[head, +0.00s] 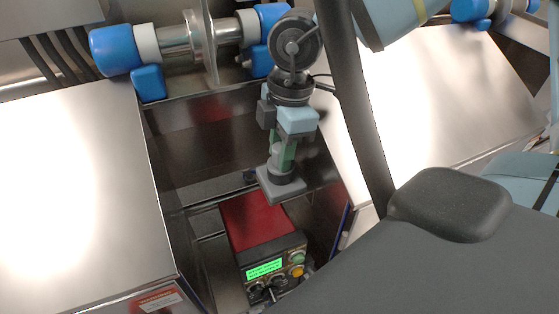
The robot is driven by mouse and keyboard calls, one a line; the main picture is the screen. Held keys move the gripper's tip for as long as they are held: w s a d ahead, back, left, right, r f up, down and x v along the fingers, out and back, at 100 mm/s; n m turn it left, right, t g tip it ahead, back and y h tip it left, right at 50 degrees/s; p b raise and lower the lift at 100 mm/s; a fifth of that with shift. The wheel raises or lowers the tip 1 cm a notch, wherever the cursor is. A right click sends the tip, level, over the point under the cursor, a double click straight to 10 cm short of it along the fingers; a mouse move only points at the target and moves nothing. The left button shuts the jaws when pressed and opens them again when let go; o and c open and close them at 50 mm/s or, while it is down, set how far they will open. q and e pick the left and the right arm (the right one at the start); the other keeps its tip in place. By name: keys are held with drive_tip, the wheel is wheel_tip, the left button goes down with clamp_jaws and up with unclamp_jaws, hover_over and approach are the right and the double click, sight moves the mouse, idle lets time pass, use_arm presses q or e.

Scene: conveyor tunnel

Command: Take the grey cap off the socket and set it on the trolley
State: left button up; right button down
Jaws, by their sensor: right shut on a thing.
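My right gripper (284,156) hangs down in the middle of the view, its greenish fingers shut on the grey cap (281,189). The cap has a flat, square grey plate with a darker round part above it. It shows in front of the dark recess, just above the red top of a control box in the picture. I cannot tell whether the cap touches anything below it. I cannot make out the socket or a trolley for certain. My left gripper is not in view.
The control box (256,222) has a red top, a green display (264,269), buttons and knobs. Shiny metal panels (70,190) flank the narrow recess on both sides. A metal pipe with blue ends (115,50) and dark cables (62,55) lie at the top left.

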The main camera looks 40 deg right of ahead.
sight(278, 147)
drive_tip(key=c, duration=1.6)
unclamp_jaws()
clamp_jaws()
drive_tip(key=shift+r, duration=0.1)
drive_tip(key=shift+r, duration=1.35)
drive_tip(key=shift+r, duration=0.1)
drive_tip(key=shift+r, duration=1.05)
